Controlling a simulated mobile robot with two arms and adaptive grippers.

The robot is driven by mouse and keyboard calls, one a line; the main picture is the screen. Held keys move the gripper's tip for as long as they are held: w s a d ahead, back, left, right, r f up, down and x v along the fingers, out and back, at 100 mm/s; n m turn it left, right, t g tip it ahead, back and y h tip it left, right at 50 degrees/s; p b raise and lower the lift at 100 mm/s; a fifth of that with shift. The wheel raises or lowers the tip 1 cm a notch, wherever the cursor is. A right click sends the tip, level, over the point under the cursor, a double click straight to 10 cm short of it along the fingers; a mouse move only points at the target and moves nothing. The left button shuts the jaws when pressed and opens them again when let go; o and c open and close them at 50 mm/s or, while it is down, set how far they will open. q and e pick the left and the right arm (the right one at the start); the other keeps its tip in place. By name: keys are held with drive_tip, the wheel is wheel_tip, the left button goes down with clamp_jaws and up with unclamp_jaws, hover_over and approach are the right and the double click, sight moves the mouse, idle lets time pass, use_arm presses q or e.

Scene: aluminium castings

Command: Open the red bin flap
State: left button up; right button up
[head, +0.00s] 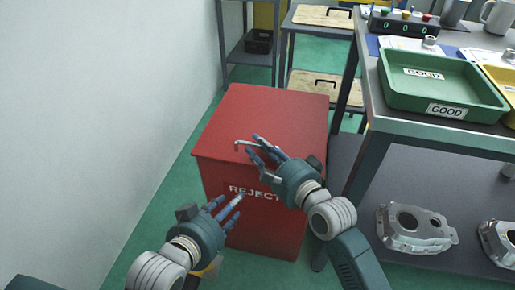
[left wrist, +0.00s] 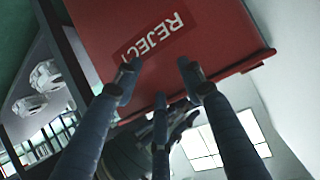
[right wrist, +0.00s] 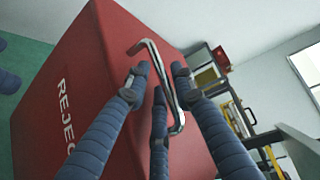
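The red bin (head: 275,225) stands upright with REJECT on its front. Its flap (head: 290,105) lies flat and closed on top. A bent metal handle (head: 239,142) lies along the flap near its front edge. My right gripper (head: 257,149) is at the handle, its fingers apart. In the right wrist view the handle (right wrist: 172,88) runs between the fingers; whether they touch it I cannot tell. My left gripper (head: 228,206) is open and empty in front of the bin, below the flap's edge. The left wrist view shows the bin's front (left wrist: 190,75) beyond its spread fingers.
A steel workbench (head: 440,140) stands right of the bin, with a green GOOD tray (head: 440,88) on top and castings (head: 415,228) on its lower shelf. A white wall (head: 90,110) is on the left. Shelves (head: 248,65) stand behind.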

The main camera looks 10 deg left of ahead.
drive_tip(key=shift+w+a, duration=0.35)
drive_tip(key=shift+a, duration=0.05)
use_arm(q)
drive_tip(key=shift+w+d+r+t, duration=0.25)
drive_tip(key=shift+w+r+t, duration=0.2)
drive_tip(key=shift+r, duration=0.3)
use_arm(e)
drive_tip(key=shift+c, duration=0.5)
clamp_jaws()
use_arm(q)
drive_tip(key=shift+r, duration=0.1)
use_arm(e)
drive_tip(key=shift+r, duration=0.1)
